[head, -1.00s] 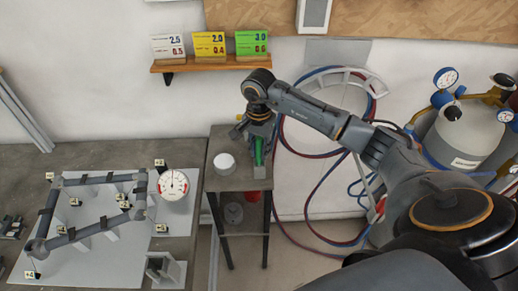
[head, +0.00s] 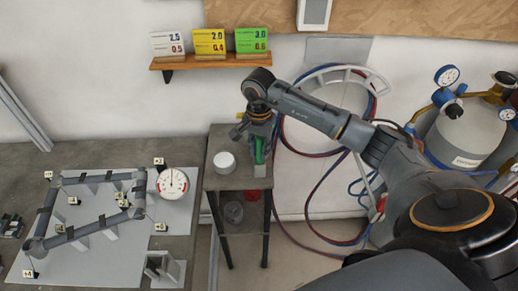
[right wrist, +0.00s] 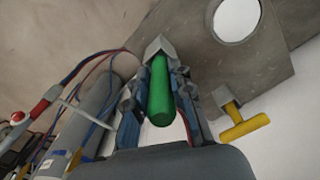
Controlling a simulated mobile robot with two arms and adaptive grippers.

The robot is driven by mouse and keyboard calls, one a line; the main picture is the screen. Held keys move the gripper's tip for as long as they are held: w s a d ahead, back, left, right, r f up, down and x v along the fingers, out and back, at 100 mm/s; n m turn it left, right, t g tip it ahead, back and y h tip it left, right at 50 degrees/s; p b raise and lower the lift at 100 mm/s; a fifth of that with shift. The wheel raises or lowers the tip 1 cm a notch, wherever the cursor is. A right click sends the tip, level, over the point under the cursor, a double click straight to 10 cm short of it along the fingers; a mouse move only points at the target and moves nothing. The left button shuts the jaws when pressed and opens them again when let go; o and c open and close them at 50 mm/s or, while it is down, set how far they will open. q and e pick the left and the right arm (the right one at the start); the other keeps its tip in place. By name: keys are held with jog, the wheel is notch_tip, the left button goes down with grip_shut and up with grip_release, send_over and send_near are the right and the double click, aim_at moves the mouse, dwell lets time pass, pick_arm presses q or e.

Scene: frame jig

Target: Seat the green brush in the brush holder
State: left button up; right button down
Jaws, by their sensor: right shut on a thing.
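The green brush (right wrist: 161,90) is between the fingers of my right gripper (right wrist: 162,76), which is shut on it. In the head view the green brush (head: 259,150) shows as a thin upright strip under my right gripper (head: 259,138), above the small stand. In the right wrist view a grey block (right wrist: 158,46), perhaps the brush holder, is at the far end of the brush. My left gripper is not in view.
A yellow-handled tool (right wrist: 245,127) is near the stand's edge in the right wrist view. The workbench with a pipe frame (head: 88,180) is at left; gas cylinders (head: 466,135) are at right.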

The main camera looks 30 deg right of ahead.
jog(key=shift+f, duration=0.25)
jog(key=c, duration=1.1)
grip_release()
notch_tip(320, 180, up, 12)
jog(key=shift+r, duration=0.1)
